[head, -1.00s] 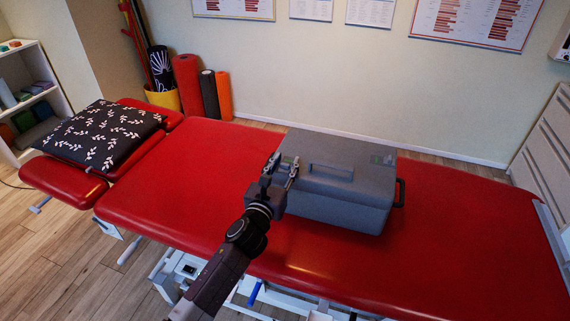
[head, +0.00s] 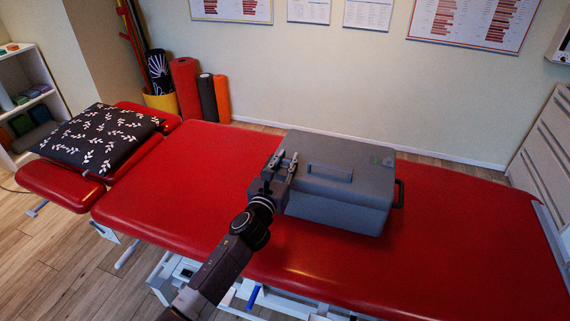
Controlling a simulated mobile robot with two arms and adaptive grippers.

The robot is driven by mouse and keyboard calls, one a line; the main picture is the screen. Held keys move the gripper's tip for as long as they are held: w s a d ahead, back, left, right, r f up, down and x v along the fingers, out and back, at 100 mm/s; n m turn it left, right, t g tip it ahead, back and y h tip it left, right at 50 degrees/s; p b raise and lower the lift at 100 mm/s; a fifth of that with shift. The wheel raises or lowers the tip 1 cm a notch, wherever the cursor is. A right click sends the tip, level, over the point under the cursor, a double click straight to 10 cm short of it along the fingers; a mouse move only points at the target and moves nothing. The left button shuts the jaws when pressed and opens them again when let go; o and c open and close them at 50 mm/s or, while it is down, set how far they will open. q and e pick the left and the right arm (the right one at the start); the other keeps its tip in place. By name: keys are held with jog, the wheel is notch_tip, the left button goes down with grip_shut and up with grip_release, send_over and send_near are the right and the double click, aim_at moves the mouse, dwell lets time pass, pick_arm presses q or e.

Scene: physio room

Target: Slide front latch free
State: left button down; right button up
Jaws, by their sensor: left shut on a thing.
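A grey hard case (head: 350,190) with a closed lid lies on the red treatment table (head: 210,170). A recessed handle shows on its lid and a dark handle (head: 399,193) on its right end. My left gripper (head: 283,165) is at the left end of the case, by the lid edge, shut on a small part there that I take to be the front latch. The fingers and wrist hide most of that latch, so its exact position cannot be told. My right gripper is out of view.
A black patterned pillow (head: 97,138) lies on the table's left section. Rolled mats (head: 187,88) stand by the wall behind. A white shelf (head: 30,90) is at the far left and a drawer cabinet (head: 550,150) at the right. The red surface around the case is clear.

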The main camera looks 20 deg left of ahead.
pick_arm(q)
jog(key=c, duration=1.7)
grip_release()
jog(key=shift+s, duration=0.15)
jog(key=s, duration=1.1)
jog(key=shift+s+a, duration=0.2)
jog(key=shift+s, duration=0.2)
